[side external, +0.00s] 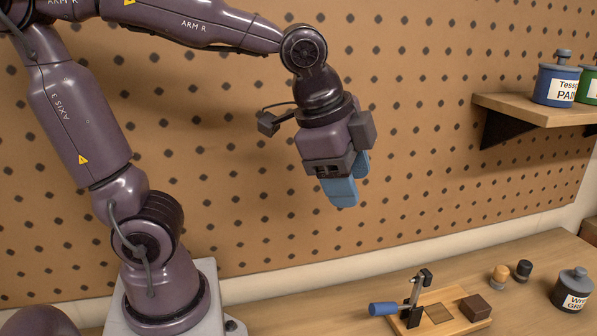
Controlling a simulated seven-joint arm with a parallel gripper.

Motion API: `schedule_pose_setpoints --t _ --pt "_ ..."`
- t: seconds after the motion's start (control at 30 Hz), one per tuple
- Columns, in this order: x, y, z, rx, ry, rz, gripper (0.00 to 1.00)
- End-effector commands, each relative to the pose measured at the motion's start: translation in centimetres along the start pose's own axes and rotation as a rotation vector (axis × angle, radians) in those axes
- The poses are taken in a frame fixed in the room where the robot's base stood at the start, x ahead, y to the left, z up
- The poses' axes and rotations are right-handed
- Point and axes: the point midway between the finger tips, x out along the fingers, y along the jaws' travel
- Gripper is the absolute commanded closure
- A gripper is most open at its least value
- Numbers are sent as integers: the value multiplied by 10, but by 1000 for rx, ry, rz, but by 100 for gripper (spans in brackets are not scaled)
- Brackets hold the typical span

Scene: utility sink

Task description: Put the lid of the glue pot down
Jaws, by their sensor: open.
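My gripper (347,188) has blue fingers and hangs in front of the pegboard, pointing down, high above the bench. It is open, with nothing seen between its fingers, and is far from every pot. No pot shows a label that I can read as glue. A dark grey pot (571,296) with a knobbed lid (577,276) on it stands on the bench at the right; its label is partly readable, "W… GRE…". A blue pot (556,86) with a grey knobbed lid stands on the shelf, labelled "Tess… PAI…". A green pot (588,84) beside it is cut off.
A wooden shelf (510,108) juts from the pegboard (420,150) at upper right. On the bench (510,315) are a clamp (413,300) with a blue handle on a wooden board, a brown block (475,308), and two small pegs (499,275). Space around my gripper is clear.

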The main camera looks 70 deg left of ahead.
Motion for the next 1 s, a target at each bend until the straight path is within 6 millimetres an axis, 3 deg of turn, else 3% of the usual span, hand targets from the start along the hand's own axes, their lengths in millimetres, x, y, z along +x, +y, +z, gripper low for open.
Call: schedule_pose_setpoints --t 0.1,0.3,1.0 --pt "-16 1 38 -349 52 -30 49" --pt "-23 8 68 -673 105 -36 49" --pt "-23 9 71 -718 111 -36 49"
